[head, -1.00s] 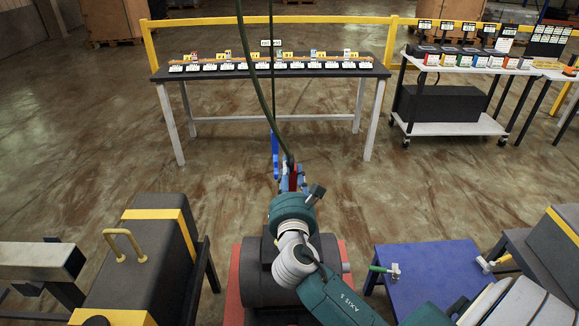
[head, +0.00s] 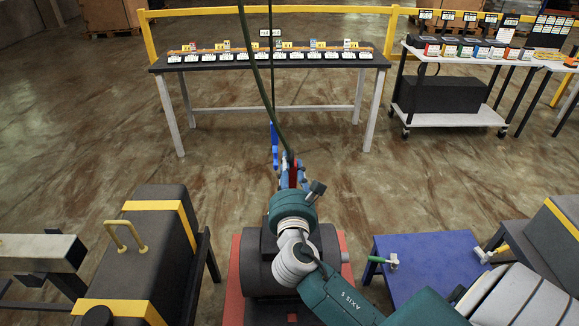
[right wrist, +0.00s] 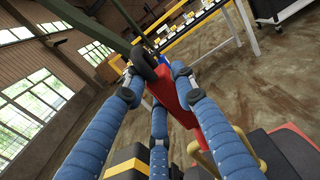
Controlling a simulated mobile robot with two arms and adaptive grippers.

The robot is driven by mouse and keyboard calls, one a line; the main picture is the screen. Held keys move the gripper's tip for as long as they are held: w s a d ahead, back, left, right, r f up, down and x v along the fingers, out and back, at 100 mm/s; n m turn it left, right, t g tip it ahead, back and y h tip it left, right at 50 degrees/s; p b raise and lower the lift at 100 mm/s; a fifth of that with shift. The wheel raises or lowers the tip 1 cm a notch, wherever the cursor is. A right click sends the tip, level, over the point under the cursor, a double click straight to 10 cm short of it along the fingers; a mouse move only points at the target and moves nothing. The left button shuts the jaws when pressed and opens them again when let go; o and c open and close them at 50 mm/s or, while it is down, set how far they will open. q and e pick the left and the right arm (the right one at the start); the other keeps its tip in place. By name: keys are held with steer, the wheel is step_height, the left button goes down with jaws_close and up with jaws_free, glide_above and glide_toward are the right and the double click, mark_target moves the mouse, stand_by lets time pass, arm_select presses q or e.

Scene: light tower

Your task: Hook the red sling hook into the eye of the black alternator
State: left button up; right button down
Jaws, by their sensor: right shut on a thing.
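My right gripper (head: 289,178) is shut on the red sling hook (right wrist: 178,95), which has a dark ring at its top. A thin strip of the red hook (head: 293,174) shows between the fingers in the head view. The green sling (head: 268,100) runs up from it. The black alternator (head: 262,272), a dark cylinder on a red base, lies below and nearer than the gripper, partly covered by my right arm. Its eye is not visible, and I cannot tell the gap between hook and eye. My left gripper is not in view.
A black case with yellow bands and a handle (head: 150,245) stands left of the alternator. A blue-topped table (head: 425,262) stands to the right. A long table with labelled items (head: 270,66) and a white cart (head: 455,116) are farther back. Open floor lies between.

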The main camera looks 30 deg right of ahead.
steer(key=shift+f, duration=0.35)
steer(key=shift+f+b, duration=0.25)
steer(key=shift+b, duration=0.15)
steer(key=c, duration=1.3)
jaws_free()
steer(key=shift+c, duration=0.2)
steer(key=shift+f, duration=0.25)
steer(key=v, duration=1.2)
steer(key=shift+r, duration=0.2)
